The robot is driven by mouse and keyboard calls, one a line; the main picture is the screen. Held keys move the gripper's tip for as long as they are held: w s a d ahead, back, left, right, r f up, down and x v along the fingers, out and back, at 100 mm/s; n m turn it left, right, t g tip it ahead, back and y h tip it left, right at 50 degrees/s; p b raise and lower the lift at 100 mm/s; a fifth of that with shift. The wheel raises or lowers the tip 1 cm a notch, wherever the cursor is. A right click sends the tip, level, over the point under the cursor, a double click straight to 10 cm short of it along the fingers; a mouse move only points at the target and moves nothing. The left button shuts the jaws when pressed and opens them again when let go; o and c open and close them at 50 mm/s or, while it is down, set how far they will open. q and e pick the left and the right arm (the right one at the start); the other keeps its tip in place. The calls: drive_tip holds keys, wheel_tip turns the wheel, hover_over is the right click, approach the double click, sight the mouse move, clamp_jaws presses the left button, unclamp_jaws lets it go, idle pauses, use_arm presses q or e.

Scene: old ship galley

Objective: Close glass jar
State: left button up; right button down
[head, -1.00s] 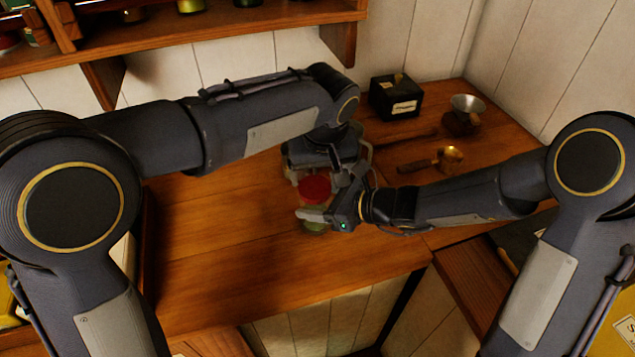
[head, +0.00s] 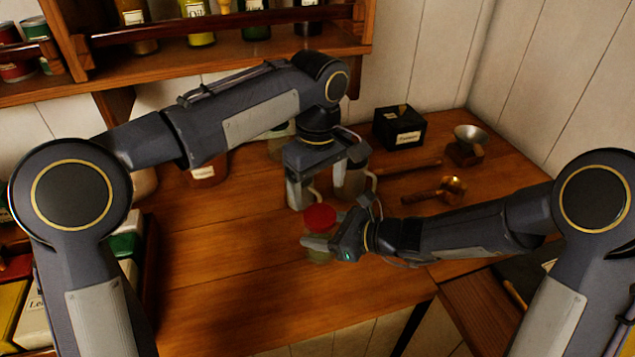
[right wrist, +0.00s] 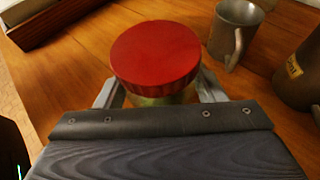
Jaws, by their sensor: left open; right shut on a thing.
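The glass jar (head: 318,257) stands on the wooden counter, greenish and mostly hidden by my right gripper. A round red lid (head: 320,217) sits on its top, looking level; I cannot tell how tightly it is on. The lid fills the upper middle of the right wrist view (right wrist: 155,55), with a little green jar (right wrist: 160,99) below it. My right gripper (head: 322,243) is shut around the jar from the right, below the lid. My left gripper (head: 328,174) is open, above and behind the lid, apart from it; its fingertips are hard to separate from things behind.
A metal mug (right wrist: 235,32) and a dark labelled container (right wrist: 303,72) stand close to the jar. A black box (head: 398,128), a grinder (head: 467,145) and a wooden-handled tool (head: 432,192) lie at the back right. A shelf (head: 215,62) hangs above. The front left counter is clear.

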sight(318, 217)
use_arm(q)
drive_tip(key=shift+a+r, duration=0.1)
drive_tip(key=shift+r, duration=0.05)
drive_tip(key=shift+f, duration=4.05)
drive_tip(key=shift+c, duration=0.3)
